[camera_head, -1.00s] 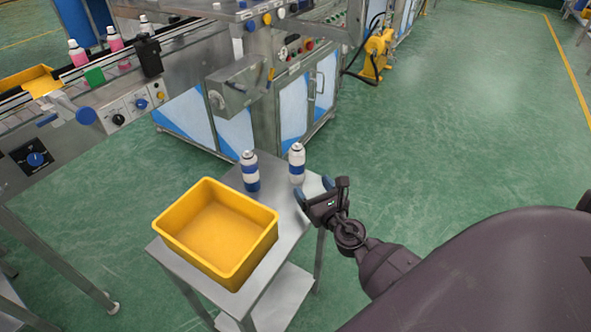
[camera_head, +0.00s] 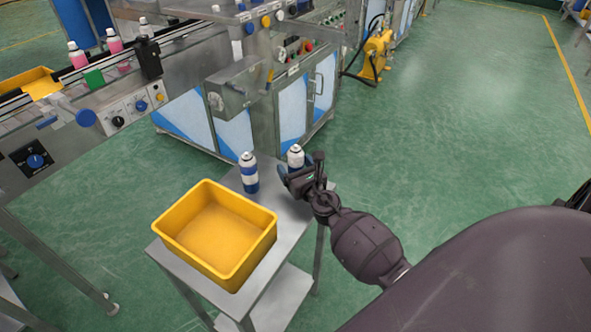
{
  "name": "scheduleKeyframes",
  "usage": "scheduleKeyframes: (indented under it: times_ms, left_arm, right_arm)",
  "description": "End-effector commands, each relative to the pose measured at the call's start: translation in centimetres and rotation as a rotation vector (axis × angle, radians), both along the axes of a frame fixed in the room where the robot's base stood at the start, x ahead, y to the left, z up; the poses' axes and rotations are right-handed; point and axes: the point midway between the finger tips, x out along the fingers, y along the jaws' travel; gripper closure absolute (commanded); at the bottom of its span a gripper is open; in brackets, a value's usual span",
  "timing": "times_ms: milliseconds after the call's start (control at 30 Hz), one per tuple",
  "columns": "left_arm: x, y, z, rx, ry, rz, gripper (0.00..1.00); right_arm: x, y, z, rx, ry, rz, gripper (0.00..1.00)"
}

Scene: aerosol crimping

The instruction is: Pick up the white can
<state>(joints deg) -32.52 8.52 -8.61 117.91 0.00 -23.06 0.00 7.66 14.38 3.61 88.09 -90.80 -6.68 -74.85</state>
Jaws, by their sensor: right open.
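A white can (camera_head: 295,156) with a blue band stands upright at the back right of the small metal table (camera_head: 291,225). A second white and blue can (camera_head: 249,173) stands upright to its left. My right gripper (camera_head: 298,170) is open in front of the right-hand can and hides its lower part. One finger shows to the left of the can and one to its right. I cannot tell whether the fingers touch it. My left gripper is not in view.
A yellow bin (camera_head: 216,233) takes up the front left of the table. A conveyor machine (camera_head: 150,75) with pink cans (camera_head: 115,43) stands behind at the left. The green floor to the right is clear.

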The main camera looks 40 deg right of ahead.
Motion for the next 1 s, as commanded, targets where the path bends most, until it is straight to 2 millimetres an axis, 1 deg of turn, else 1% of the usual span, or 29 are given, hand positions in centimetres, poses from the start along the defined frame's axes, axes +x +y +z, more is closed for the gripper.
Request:
scheduleKeyframes:
  times_ms: [167,267,500,533,800,867,1000]
  left_arm:
    - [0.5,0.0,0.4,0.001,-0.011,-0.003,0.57]
    - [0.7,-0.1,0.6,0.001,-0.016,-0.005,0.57]
    - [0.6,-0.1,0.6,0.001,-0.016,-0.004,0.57]
    - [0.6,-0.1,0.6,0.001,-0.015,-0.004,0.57]
    - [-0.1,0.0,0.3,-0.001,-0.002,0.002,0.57]
    - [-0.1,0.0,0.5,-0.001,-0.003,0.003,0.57]
    - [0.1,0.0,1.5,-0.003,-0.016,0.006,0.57]
  right_arm:
    - [0.0,0.0,0.0,0.000,0.000,0.000,0.23]
    - [0.0,0.0,0.0,0.000,0.000,0.000,0.37]
    - [0.0,0.0,0.0,0.000,0.000,0.000,0.74]
    - [0.0,0.0,0.0,0.000,0.000,0.000,0.77]
    - [0.0,0.0,0.2,0.000,-0.001,0.000,0.77]
    - [0.0,0.0,0.5,0.000,-0.003,0.000,0.77]
    - [0.1,0.0,1.9,-0.001,-0.008,-0.001,0.77]
